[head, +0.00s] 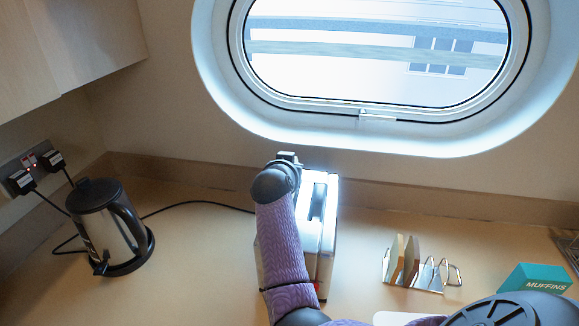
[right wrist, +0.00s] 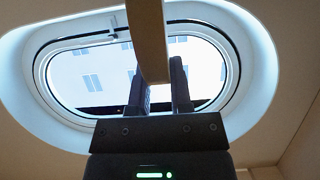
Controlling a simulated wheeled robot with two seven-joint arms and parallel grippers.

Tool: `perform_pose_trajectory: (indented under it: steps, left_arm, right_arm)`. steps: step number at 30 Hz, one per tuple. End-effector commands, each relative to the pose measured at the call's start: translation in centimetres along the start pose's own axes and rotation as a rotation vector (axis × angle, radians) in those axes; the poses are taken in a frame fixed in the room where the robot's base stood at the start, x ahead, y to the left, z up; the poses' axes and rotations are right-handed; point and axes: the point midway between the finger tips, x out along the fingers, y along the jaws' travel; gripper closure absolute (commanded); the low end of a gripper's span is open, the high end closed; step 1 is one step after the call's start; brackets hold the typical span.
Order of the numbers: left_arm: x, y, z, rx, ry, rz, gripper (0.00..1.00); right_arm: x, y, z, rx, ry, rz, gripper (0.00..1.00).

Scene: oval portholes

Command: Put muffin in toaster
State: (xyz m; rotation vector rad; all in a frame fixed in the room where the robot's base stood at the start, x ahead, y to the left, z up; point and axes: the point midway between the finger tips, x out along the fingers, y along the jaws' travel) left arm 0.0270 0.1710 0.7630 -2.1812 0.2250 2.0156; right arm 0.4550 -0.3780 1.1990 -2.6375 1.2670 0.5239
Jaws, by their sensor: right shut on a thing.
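The toaster (head: 329,215) is a silver, white-topped box against the back wall, with a dark slot showing on top. My purple right arm lies over its left side and hides much of it. My right gripper (head: 288,157) is at the toaster's back end, mostly hidden behind my dark wrist. In the right wrist view my right gripper (right wrist: 158,88) is shut on the muffin (right wrist: 149,40), a tan slab seen edge-on. The muffin is hidden in the head view, and I cannot tell its place relative to the slots. My left gripper is not in view.
A toast rack (head: 424,277) with tan slices stands right of the toaster. A teal muffins box (head: 537,278) is farther right. A kettle (head: 103,228) stands at the left, and a cable runs along the counter. The oval window (head: 215,95) is above.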

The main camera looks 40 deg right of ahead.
Motion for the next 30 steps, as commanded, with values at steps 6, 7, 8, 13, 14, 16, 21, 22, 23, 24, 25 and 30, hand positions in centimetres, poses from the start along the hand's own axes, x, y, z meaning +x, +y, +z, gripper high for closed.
perform_pose_trajectory:
  steps: [6,7,8,13,14,16,21,22,23,24,25,30]
  left_arm:
    - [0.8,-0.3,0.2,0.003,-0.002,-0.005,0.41]
    - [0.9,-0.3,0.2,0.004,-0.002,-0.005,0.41]
    - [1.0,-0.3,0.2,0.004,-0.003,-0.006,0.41]
    - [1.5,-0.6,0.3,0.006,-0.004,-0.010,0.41]
    - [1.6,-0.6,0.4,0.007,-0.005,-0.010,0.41]
    - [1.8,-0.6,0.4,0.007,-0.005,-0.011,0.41]
    - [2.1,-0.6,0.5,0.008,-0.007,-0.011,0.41]
    - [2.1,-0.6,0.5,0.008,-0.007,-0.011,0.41]
    - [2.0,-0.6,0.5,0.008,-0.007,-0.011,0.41]
    - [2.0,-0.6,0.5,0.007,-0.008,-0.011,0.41]
    - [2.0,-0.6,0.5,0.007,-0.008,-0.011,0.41]
    - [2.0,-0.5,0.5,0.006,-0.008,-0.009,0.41]
  right_arm:
    - [0.4,0.0,1.0,0.000,-0.001,0.000,1.00]
    - [0.5,0.0,1.1,0.000,-0.001,0.000,1.00]
    - [0.5,0.0,1.2,0.000,-0.001,0.000,1.00]
    - [0.8,0.0,1.9,0.000,-0.001,0.000,1.00]
    - [0.8,0.0,2.0,0.000,-0.001,0.000,1.00]
    - [0.9,0.0,2.2,-0.001,-0.001,0.000,1.00]
    - [1.1,0.0,2.6,0.000,0.000,0.000,0.68]
    - [1.1,0.0,2.6,0.000,0.000,0.000,0.62]
    - [1.1,0.0,2.5,0.000,0.000,0.000,0.56]
    - [1.1,0.0,2.5,0.000,-0.001,0.000,0.47]
    - [1.1,0.0,2.5,-0.001,-0.001,0.000,0.41]
    - [1.0,0.0,2.5,0.000,-0.001,0.000,0.34]
